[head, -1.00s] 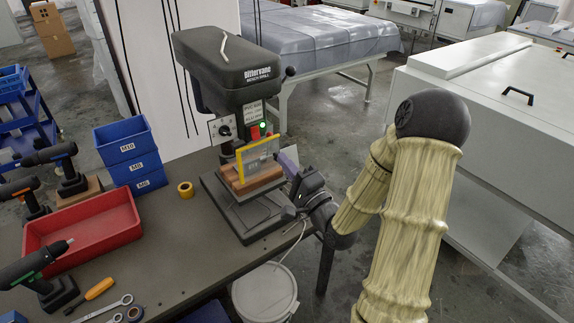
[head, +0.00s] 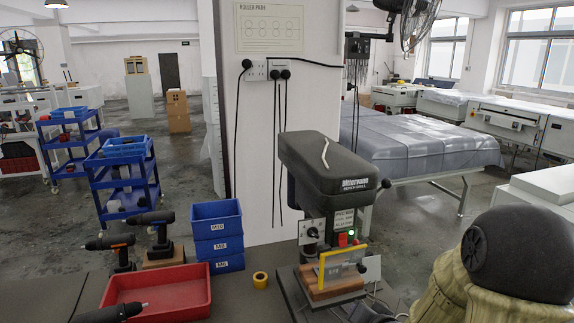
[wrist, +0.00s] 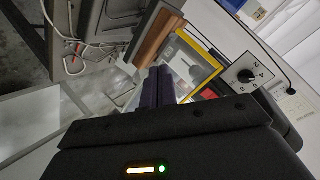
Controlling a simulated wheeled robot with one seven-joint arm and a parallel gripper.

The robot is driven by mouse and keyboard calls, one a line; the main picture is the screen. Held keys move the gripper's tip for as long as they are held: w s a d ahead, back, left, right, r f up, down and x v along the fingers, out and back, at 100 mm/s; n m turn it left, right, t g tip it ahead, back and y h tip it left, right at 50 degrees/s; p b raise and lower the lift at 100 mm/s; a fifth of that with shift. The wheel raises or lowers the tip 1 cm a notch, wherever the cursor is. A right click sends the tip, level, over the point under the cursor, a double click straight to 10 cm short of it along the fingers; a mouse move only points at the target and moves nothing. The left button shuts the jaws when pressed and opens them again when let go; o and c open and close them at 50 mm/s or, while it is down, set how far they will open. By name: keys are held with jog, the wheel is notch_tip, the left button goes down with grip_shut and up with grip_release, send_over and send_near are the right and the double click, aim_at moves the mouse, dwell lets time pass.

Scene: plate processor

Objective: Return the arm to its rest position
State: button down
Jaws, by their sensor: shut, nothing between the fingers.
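My gripper (wrist: 160,85) shows in the wrist view with its two dark fingers together and nothing between them. It points toward the bench drill (head: 335,170), near the yellow-framed clear guard (wrist: 192,55) and the brown wooden block (wrist: 160,38). I cannot tell how far the fingertips are from the guard. In the head view my arm's bulky, cloth-covered elbow fills the lower right, and my gripper is not clearly visible there. The drill's green light (head: 343,241) is lit.
A red tray (head: 158,291), stacked blue bins (head: 217,235), cordless drills (head: 155,232) and a roll of yellow tape (head: 260,280) are on the bench left of the bench drill. A covered table (head: 420,150) stands behind. Open floor lies further back left.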

jog(key=s+a+n+g+h, duration=0.1)
jog(key=s+n+g, duration=0.5)
jog(key=s, duration=1)
jog(key=g+h, duration=0.1)
jog(key=g, duration=0.2)
jog(key=shift+s+a, duration=0.25)
jog(key=shift+a, duration=0.15)
